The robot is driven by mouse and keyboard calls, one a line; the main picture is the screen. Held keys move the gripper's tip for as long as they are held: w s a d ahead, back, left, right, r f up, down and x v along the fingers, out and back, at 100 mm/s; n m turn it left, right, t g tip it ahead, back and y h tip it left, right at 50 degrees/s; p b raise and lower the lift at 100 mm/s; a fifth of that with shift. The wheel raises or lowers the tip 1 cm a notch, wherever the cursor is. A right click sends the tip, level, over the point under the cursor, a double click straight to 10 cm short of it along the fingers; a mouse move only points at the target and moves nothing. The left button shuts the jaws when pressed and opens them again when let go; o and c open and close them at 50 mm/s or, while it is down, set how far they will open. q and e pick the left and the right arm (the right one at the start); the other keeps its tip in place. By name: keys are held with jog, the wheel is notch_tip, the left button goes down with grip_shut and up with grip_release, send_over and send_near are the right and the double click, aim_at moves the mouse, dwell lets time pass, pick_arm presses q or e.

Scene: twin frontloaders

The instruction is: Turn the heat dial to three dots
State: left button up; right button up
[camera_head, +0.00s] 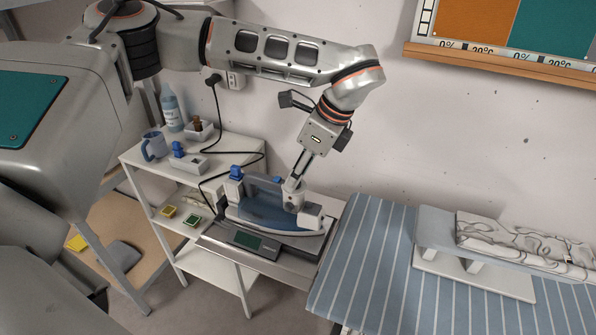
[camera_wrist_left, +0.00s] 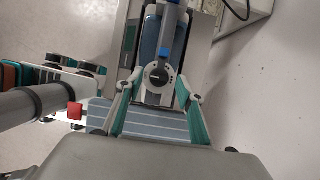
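The blue-grey steam iron (camera_head: 262,208) rests on a flat grey stand with a small dark display. In the left wrist view its blue body (camera_wrist_left: 150,42) shows from above. The round heat dial (camera_wrist_left: 157,75) is pale with a dark mark in its middle and small marks round it, too small to read. My left gripper (camera_head: 293,184) reaches down over the right end of the iron. In the left wrist view its fingers (camera_wrist_left: 158,88) stand apart on either side of the dial; I cannot tell whether they touch it. My right gripper is not in view.
A blue striped ironing board (camera_head: 375,255) lies right of the iron, bearing a sleeve board with patterned cloth (camera_head: 520,240). A white shelf (camera_head: 232,146) at the left holds a mug (camera_head: 154,146), a bottle (camera_head: 171,108) and small boxes. A black cord runs from the wall socket (camera_head: 236,79).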

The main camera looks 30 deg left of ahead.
pick_arm(q)
jog(key=shift+a+f, duration=0.15)
jog(key=shift+f, duration=0.15)
grip_shut()
